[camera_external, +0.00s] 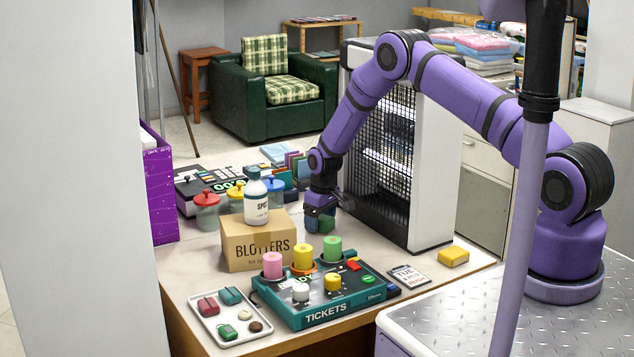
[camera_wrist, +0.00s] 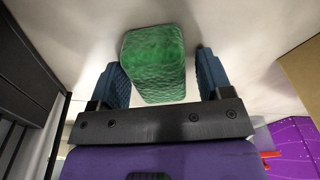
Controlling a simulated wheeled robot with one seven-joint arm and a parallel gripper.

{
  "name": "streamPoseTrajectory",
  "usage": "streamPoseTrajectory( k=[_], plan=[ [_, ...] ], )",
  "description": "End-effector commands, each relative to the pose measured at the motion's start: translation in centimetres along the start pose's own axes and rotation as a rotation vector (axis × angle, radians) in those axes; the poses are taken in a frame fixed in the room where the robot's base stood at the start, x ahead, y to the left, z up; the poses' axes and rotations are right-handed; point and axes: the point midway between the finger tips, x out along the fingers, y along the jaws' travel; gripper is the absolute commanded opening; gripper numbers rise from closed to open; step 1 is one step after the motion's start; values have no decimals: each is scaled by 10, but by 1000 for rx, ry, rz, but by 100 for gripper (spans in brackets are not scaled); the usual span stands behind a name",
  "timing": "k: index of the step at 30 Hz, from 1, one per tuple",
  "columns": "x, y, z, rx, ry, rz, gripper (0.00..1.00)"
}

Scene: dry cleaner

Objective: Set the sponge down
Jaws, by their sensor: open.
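A green, rough-textured block that looks like a sponge (camera_wrist: 154,62) stands between my gripper's two blue fingers in the wrist view. A gap shows beside the right finger; the left finger is very near the block's edge, and I cannot tell whether they touch. My gripper (camera_external: 320,217) is open, pointing down at the counter behind the cardboard box. In the external view the green block (camera_external: 326,224) shows low between the fingers, partly hidden, seemingly on the counter. A yellow sponge-like block (camera_external: 454,257) lies apart at the counter's right front.
The box marked BLOTTERS (camera_external: 258,246) bears a white bottle (camera_external: 256,203). A black mesh-fronted heater-like unit (camera_external: 383,150) stands close right of my gripper. The teal TICKETS box (camera_external: 335,312), a tray (camera_external: 228,338) and lidded jars (camera_external: 207,212) crowd the counter.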

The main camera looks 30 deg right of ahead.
Motion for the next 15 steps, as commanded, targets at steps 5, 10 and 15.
streamPoseTrajectory(
  k=[5, 10, 15],
  plan=[
    [-6, 0, -1, 0, 2, 0, 72],
    [-29, 0, -1, 0, 3, 1, 72],
    [-64, 0, -1, 0, 4, 1, 72]
  ],
)
